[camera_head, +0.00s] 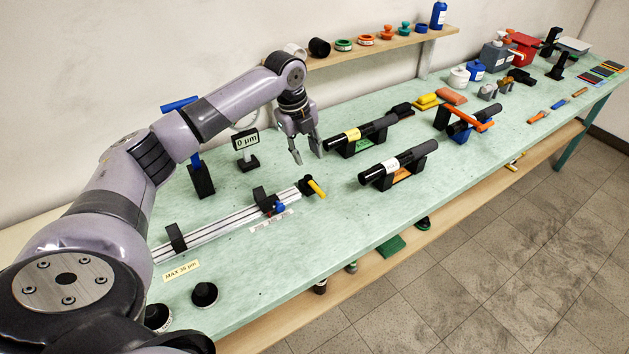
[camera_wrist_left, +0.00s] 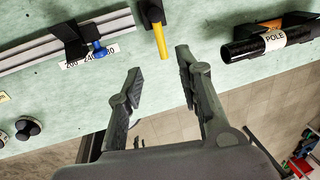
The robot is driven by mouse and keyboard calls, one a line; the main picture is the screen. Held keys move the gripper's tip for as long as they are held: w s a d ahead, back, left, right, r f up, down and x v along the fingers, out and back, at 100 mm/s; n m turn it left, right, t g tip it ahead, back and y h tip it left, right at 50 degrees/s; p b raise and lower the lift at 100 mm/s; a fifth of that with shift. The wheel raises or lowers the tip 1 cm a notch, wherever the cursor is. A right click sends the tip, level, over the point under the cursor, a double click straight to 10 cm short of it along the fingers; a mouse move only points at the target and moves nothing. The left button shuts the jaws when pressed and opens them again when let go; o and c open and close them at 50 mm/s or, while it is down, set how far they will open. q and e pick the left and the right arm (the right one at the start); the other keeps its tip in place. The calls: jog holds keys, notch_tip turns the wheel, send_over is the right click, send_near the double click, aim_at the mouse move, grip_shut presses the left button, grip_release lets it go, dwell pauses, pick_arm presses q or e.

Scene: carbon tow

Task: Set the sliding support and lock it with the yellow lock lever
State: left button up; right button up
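A metal rail (camera_head: 225,221) lies on the green bench with black supports on it. One support (camera_head: 176,239) sits near its left part; another (camera_head: 262,200), with a blue knob (camera_head: 279,206), sits further right. The yellow lever (camera_head: 317,188) is on a black block at the rail's right end. In the left wrist view the lever (camera_wrist_left: 160,38) points toward the gap between my fingers, and the blue-knob support (camera_wrist_left: 70,40) is to its left. My left gripper (camera_head: 308,158) is open and empty, above the bench behind the lever, apart from it. My right gripper is not in view.
Two black tubes, one with a yellow band (camera_head: 352,134) and one with a white label (camera_head: 392,165), lie in cradles right of my gripper. A "0 µm" display (camera_head: 245,142) stands behind the rail. Black round knobs (camera_head: 204,294) stand at the front left.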

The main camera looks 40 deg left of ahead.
aim_at(316, 186)
pick_arm(q)
jog(key=f, duration=0.4)
jog(key=w+f+p, duration=0.1)
jog(key=f, duration=0.3)
jog(key=w+d+f, duration=0.1)
jog(key=f, duration=0.3)
jog(key=shift+w+f+p, duration=0.15)
jog(key=shift+f+p, duration=0.05)
jog(key=shift+p, duration=0.2)
jog(key=shift+c, duration=0.5)
jog(key=c, duration=0.7)
